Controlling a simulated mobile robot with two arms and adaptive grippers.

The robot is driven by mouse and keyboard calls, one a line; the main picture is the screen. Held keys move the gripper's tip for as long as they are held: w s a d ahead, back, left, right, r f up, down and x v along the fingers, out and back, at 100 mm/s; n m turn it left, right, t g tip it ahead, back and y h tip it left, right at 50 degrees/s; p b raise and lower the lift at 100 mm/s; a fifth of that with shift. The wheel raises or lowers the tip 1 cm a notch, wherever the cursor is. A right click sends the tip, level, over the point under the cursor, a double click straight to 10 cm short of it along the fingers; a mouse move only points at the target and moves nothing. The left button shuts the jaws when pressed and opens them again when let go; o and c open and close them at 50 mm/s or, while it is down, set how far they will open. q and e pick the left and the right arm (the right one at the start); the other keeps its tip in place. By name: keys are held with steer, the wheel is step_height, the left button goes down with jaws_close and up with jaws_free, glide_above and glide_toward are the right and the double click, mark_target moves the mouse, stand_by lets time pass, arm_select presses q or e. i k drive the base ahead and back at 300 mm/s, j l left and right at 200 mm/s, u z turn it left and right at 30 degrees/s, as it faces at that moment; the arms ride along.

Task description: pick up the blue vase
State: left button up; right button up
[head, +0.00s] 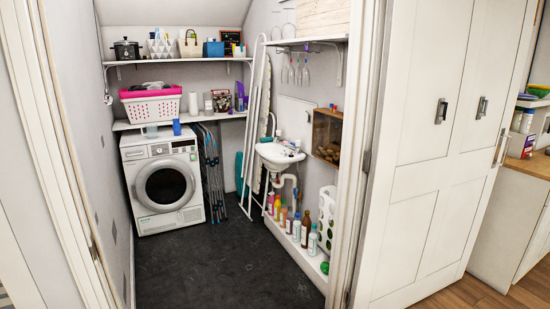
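A small, upright, deep blue object (177,127) stands at the back of the top of the white dryer (162,181), near its right side. It looks like the blue vase, but it is too small to be sure. A paler bluish, see-through container (151,131) stands to its left. Neither of my grippers is in view.
A shelf (205,117) with a pink and white laundry basket (151,104) hangs just above the dryer. A folded drying rack (255,125), sink (279,155) and row of bottles (297,225) line the right. The dark floor (205,270) is clear. A white door (440,150) stands at right.

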mark_target(176, 126)
steer(key=i+j+u, duration=0.1)
steer(key=i+u, duration=0.4)
steer(key=i, duration=2.35)
